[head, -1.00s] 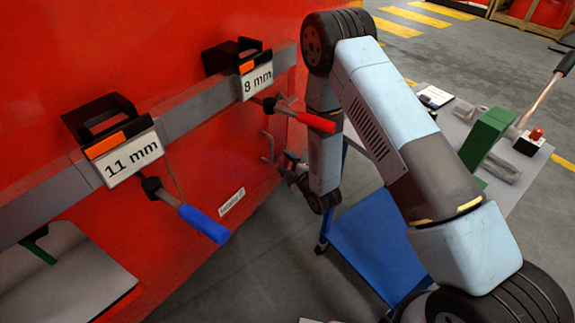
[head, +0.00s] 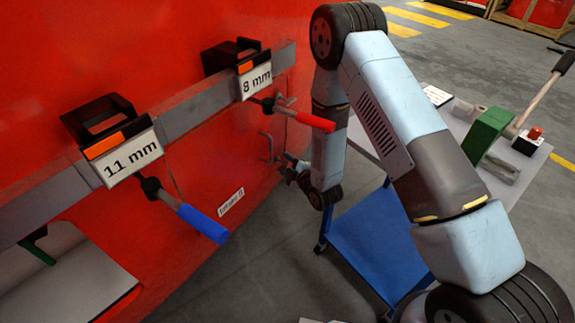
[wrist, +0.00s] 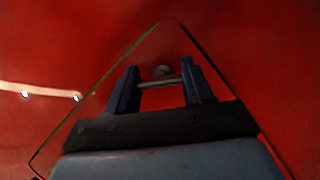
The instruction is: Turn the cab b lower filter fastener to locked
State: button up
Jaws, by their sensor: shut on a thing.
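In the wrist view a small grey fastener (wrist: 161,71) with a thin crossbar shows against a red panel. The bar lies roughly level, between the two dark blue fingertips of my gripper (wrist: 160,85). The fingers stand apart with the bar between them and are shut on it. In the head view my gripper (head: 290,170) is low against the red wall, and the fastener is too small and covered to make out there. I cannot read the locked mark or the exact turn of the fastener.
A pale handle (wrist: 40,90) is left of my gripper in the wrist view. Red-handled (head: 310,121) and blue-handled (head: 200,222) tools hang from holders marked 8 mm and 11 mm.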

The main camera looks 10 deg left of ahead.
jog(key=m+g, duration=0.2)
jog(key=m, duration=0.2)
jog(key=shift+m+g, duration=0.3)
jog(key=shift+g, duration=0.1)
jog(key=m+g, duration=0.2)
jog(key=m, duration=0.1)
jog(key=shift+a+y, duration=0.1)
jog(key=shift+y, duration=0.3)
jog(key=shift+s+m+g, duration=0.1)
jog(key=shift+m+g, duration=0.2)
jog(key=o, duration=1)
jog(key=shift+o, duration=0.2)
jog(key=v, duration=0.7)
jog(key=shift+d, duration=0.2)
